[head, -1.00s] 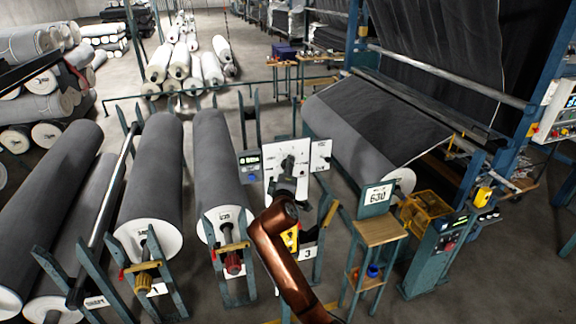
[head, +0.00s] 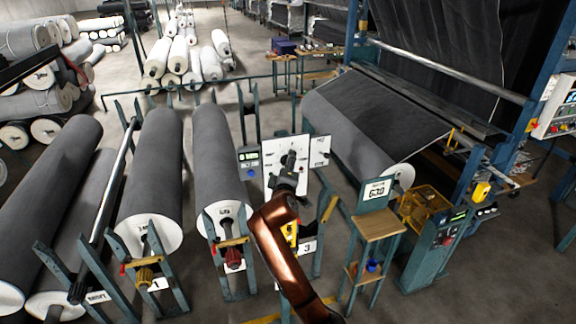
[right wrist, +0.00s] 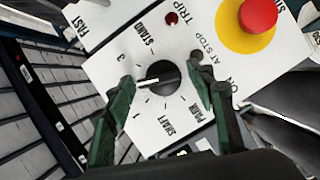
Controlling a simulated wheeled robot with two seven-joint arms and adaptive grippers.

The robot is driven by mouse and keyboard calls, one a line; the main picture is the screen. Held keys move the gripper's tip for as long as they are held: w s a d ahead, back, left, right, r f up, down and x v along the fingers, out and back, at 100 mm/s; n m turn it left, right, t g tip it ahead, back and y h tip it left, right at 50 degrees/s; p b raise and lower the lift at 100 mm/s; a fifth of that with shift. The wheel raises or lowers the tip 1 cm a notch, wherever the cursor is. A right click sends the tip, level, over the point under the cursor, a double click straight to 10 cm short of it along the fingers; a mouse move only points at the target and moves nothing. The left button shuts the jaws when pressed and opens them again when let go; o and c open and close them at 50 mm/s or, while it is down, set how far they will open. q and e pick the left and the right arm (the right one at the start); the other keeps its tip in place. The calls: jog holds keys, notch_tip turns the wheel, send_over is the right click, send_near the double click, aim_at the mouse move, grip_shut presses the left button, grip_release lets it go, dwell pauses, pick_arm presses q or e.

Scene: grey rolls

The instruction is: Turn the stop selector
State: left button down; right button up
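The stop selector is a round black knob (right wrist: 163,77) with a white pointer line, on a white panel (right wrist: 110,65) printed with words such as STAND, SHAFT and PARK. Its pointer lies toward the left in the right wrist view. My right gripper (right wrist: 162,88) is open, with one dark green finger on each side of the knob. Gaps show between the fingers and the knob, so I see no firm grip. In the head view my right gripper (head: 289,160) is in front of the white panel (head: 271,150) and hides the knob. My left gripper is not in view.
A red button (right wrist: 258,15) on a yellow disc sits beside the selector. Grey rolls (head: 155,170) stand in cradles to the left. A small wooden stand (head: 378,227) with a number card and a blue control post (head: 428,255) are to the right.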

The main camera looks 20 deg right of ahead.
jog(key=shift+o, duration=0.3)
jog(key=shift+a, duration=0.1)
jog(key=v, duration=1.2)
